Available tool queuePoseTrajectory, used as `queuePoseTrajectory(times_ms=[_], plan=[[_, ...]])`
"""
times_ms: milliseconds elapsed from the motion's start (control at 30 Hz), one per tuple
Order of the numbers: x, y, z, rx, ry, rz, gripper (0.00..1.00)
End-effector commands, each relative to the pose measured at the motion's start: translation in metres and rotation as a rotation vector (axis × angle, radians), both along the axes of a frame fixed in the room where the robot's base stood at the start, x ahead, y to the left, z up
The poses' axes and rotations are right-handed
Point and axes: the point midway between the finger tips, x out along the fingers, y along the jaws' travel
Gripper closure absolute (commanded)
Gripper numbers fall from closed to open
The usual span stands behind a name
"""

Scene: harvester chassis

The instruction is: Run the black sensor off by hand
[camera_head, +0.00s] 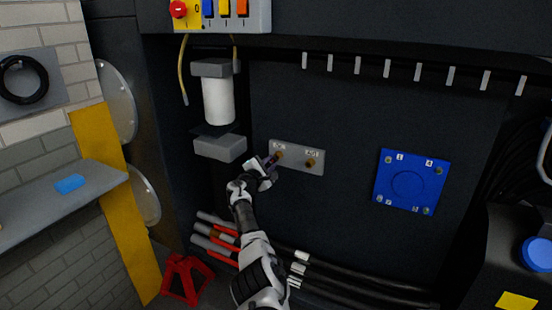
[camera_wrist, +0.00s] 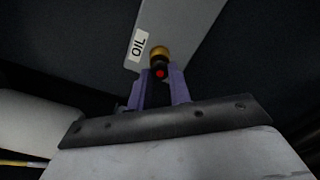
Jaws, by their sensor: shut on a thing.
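A light grey plate (camera_head: 295,158) on the dark back wall carries two brass-coloured fittings. In the head view my gripper (camera_head: 271,161) reaches the left fitting from below and mostly hides the sensor. The right fitting (camera_head: 310,163) stands free; its small label is hard to read.
A white filter canister (camera_head: 218,101) hangs left of the plate, above a grey block (camera_head: 220,148). A blue square cover (camera_head: 411,181) is to the right. Thick hoses (camera_head: 350,284) run low, behind my arm. A red stand (camera_head: 184,278) is at lower left.

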Motion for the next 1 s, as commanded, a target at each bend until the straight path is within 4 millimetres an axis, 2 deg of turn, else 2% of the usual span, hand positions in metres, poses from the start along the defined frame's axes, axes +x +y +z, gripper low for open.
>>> queuePoseTrajectory(times_ms=[367,1000], plan=[[-0.002,0.003,-0.002,0.001,-0.003,0.002,1.0],[-0.023,0.012,-0.001,0.001,-0.003,0.0,1.0]])
